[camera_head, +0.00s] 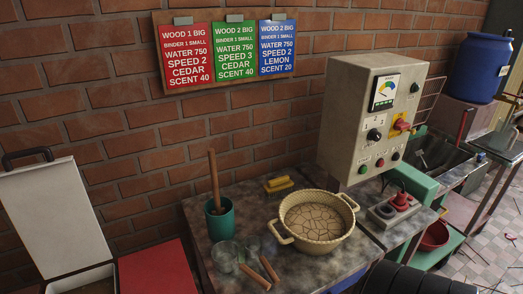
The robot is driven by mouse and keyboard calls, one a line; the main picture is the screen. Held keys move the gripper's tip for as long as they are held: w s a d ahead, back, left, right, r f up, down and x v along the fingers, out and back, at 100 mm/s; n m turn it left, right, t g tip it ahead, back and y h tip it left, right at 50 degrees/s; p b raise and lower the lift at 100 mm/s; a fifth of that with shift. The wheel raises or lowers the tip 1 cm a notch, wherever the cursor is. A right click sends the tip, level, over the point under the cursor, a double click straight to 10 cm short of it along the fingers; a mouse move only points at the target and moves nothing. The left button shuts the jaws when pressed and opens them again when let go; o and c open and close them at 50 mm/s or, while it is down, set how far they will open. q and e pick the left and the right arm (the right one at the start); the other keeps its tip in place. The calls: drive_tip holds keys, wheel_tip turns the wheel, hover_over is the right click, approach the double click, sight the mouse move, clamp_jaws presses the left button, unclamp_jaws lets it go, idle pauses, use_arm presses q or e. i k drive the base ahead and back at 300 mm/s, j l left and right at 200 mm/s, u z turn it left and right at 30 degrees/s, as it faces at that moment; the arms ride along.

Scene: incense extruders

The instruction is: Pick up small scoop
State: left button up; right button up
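Two clear scoops with brown wooden handles lie at the front of the stone-topped table (305,262). The larger scoop (225,257) is on the left. The smaller scoop (250,246) lies close beside it on the right, with its handle (269,268) pointing toward the front edge. The transparent bowls are faint, so I cannot tell whether they touch. Neither of my grippers shows in the head view.
A teal cup (220,220) with an upright wooden stick stands behind the scoops. A cream two-handled basin (315,222) stands to their right, with a yellow object (279,184) behind. A control box (368,120) rises at the right. A red panel (157,270) lies left.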

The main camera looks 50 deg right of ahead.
sight(253, 244)
drive_tip(key=z, duration=1.5)
drive_tip(key=l, duration=0.25)
